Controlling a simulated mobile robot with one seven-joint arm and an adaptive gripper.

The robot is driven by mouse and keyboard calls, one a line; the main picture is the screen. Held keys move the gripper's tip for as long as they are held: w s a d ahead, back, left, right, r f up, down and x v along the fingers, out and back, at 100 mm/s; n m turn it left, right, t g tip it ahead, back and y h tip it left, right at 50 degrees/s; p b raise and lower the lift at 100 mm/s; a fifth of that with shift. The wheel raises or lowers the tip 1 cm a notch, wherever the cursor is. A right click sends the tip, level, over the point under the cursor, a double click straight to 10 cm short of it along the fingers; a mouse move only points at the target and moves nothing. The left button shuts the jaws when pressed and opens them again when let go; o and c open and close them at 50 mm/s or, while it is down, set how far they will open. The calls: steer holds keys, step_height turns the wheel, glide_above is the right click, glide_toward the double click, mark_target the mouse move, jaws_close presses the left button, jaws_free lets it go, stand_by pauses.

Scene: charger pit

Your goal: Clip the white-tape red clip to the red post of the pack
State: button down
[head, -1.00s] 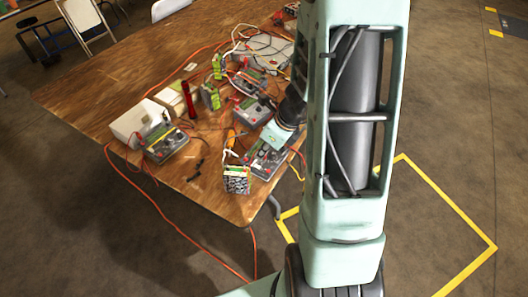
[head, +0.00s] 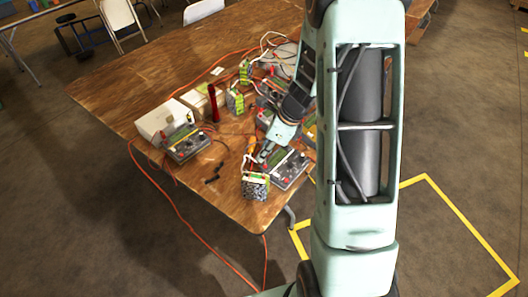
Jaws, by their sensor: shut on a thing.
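A battery pack (head: 255,188) with a speckled black-and-white front and a green top stands near the table's front corner. My gripper (head: 262,156) points down at the table just behind and above the pack, close to the charger beside it. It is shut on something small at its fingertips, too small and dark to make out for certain. White leads (head: 249,160) run by the fingertips over the pack. The red post and the white tape on the clip cannot be made out.
A grey charger (head: 291,172) lies right of the pack, and another charger (head: 186,143) stands to the left. Green packs (head: 235,101), a red cylinder (head: 214,103) and white boxes (head: 160,119) stand farther back.

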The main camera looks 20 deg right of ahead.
steer(key=shift+f, duration=0.15)
steer(key=shift+f+b, duration=2.9)
steer(key=shift+f, duration=0.5)
steer(key=shift+f, duration=0.15)
steer(key=c, duration=1.8)
jaws_free()
steer(key=shift+c, duration=0.2)
steer(key=shift+o, duration=0.9)
